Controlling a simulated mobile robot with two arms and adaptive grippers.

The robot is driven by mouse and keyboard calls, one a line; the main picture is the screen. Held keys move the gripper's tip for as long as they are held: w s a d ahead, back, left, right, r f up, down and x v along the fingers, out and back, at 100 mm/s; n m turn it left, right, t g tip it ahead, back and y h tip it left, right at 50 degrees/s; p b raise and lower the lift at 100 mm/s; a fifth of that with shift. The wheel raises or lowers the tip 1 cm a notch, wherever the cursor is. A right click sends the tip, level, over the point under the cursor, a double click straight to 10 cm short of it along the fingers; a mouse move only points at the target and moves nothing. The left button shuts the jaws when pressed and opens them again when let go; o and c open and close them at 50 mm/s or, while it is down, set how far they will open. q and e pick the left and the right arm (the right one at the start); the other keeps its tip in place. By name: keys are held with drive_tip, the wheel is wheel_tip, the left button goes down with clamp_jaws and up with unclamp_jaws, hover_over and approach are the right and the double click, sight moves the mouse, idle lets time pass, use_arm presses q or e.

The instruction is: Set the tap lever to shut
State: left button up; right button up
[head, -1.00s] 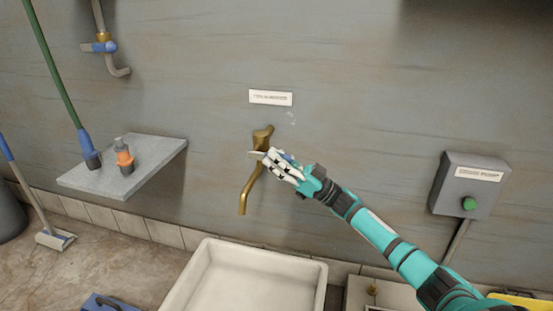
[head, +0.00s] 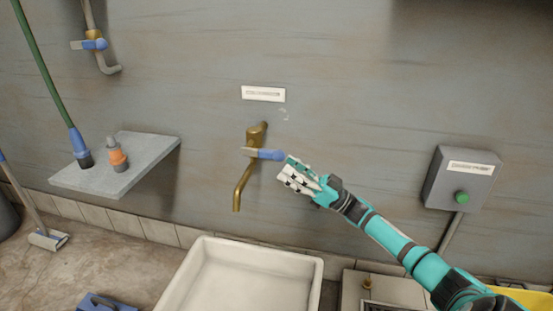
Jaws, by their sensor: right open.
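The brass tap (head: 254,165) is fixed to the grey wall, with its spout pointing down at the left. Its blue-ended lever (head: 265,154) lies roughly level across the tap, with the blue grip to the right. My right gripper (head: 288,172) is open and empty, just right of and slightly below the lever's blue end. A small gap seems to show between fingers and lever, though contact is hard to rule out. My left gripper is not in view.
A white label (head: 263,94) is above the tap and a white basin (head: 244,274) below it. A grey shelf (head: 135,165) with an orange-banded nozzle (head: 117,155) juts out at left. A grey box with a green button (head: 461,180) is at right.

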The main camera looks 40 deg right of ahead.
drive_tip(key=v, duration=0.5)
drive_tip(key=shift+d, duration=0.15)
